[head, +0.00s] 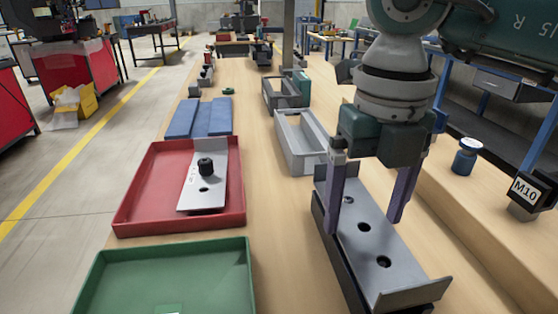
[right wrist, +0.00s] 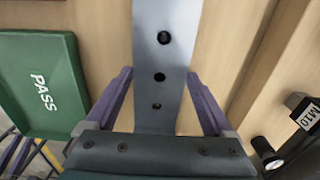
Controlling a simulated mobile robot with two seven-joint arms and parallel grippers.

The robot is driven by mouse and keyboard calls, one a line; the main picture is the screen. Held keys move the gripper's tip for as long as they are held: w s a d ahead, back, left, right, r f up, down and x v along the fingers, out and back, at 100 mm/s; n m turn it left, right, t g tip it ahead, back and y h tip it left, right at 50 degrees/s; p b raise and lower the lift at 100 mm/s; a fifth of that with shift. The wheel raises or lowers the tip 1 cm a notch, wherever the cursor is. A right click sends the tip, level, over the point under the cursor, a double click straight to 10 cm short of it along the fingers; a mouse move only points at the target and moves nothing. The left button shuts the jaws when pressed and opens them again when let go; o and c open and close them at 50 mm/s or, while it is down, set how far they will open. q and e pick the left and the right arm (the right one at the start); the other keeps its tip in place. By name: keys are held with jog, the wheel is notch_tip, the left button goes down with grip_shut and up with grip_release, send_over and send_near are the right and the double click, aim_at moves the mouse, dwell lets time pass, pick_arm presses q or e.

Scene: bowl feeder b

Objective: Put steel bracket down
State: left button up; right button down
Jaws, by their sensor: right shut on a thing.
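The steel bracket (head: 345,245), a long grey plate with turned-up ends and a row of holes, is at the front right in the head view. My right gripper (head: 366,222) points down with its purple fingers on the bracket's two long sides, shut on it. A dark block or fixture (head: 335,255) shows directly under the bracket; whether they touch is hard to tell. The right wrist view shows the bracket (right wrist: 163,60) running between the fingers. My left gripper is not in view.
A red tray (head: 128,205) holds another grey bracket (head: 204,190) with a black knob. A green tray (head: 110,265), marked PASS in the right wrist view (right wrist: 65,55), lies in front. A grey bin (head: 291,140), blue pads (head: 197,118), a blue jar (head: 466,160) and an M10 block (head: 525,190) stand around.

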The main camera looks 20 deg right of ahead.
grip_release()
jog(key=shift+r, duration=0.25)
notch_tip(320, 180, up, 13)
jog(key=p, duration=0.1)
jog(key=shift+a+f, duration=0.1)
jog(key=shift+f, duration=0.05)
dwell(0.6)
